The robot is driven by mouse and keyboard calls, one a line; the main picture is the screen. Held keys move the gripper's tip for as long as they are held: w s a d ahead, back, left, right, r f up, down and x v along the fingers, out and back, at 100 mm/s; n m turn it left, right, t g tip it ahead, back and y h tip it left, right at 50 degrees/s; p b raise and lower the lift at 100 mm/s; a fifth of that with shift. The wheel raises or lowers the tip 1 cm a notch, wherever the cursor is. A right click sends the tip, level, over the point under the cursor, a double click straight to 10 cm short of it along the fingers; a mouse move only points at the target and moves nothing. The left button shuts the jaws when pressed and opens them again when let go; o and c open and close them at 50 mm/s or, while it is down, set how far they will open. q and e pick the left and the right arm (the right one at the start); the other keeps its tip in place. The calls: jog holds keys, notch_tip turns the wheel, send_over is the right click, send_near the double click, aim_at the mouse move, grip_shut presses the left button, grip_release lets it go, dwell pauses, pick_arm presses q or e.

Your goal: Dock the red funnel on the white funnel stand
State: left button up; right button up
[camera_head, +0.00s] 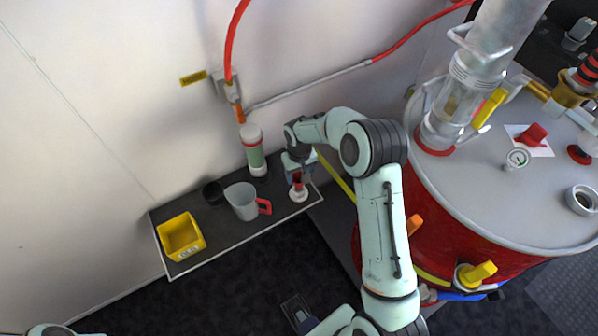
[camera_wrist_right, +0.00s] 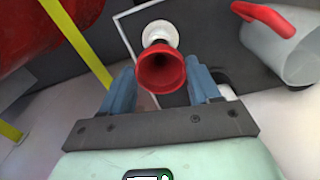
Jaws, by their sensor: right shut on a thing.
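The red funnel (camera_wrist_right: 161,70) is between the fingers of my right gripper (camera_wrist_right: 163,88), its wide mouth facing the wrist camera. The gripper is shut on it. The white funnel stand (camera_wrist_right: 160,33) shows just beyond the funnel in the wrist view. In the head view the stand (camera_head: 299,195) is at the right end of the shelf, directly below my right gripper (camera_head: 297,173). Only a little red of the funnel (camera_head: 297,182) shows there. I cannot tell whether the funnel touches or sits in the stand. My left gripper is out of view.
The dark shelf (camera_head: 222,242) also carries a grey jug (camera_head: 241,200) with a red handle, a yellow bin (camera_head: 180,236), a dark cup (camera_head: 212,193) and a green-and-white cylinder (camera_head: 254,155). The large red tank (camera_head: 450,235) stands to the right, with a yellow strip beside the arm.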

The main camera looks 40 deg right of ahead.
aim_at(299, 177)
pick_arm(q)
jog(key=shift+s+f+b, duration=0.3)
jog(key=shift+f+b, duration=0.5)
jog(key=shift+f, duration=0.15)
pick_arm(e)
jog(key=shift+f, duration=1.55)
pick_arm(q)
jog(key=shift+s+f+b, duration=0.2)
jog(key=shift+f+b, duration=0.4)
pick_arm(e)
jog(key=shift+f, duration=0.8)
jog(key=o, duration=0.7)
jog(key=shift+o, duration=0.2)
jog(key=shift+r, duration=0.1)
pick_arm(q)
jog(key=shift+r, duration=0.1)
pick_arm(e)
jog(key=shift+r, duration=0.1)
jog(key=shift+r+p, duration=1.95)
jog(key=shift+r, duration=1)
jog(key=shift+r+p, duration=1.35)
jog(key=shift+r, duration=1.1)
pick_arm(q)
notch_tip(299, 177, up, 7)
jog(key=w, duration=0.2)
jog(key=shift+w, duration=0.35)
pick_arm(e)
jog(key=shift+f, duration=0.1)
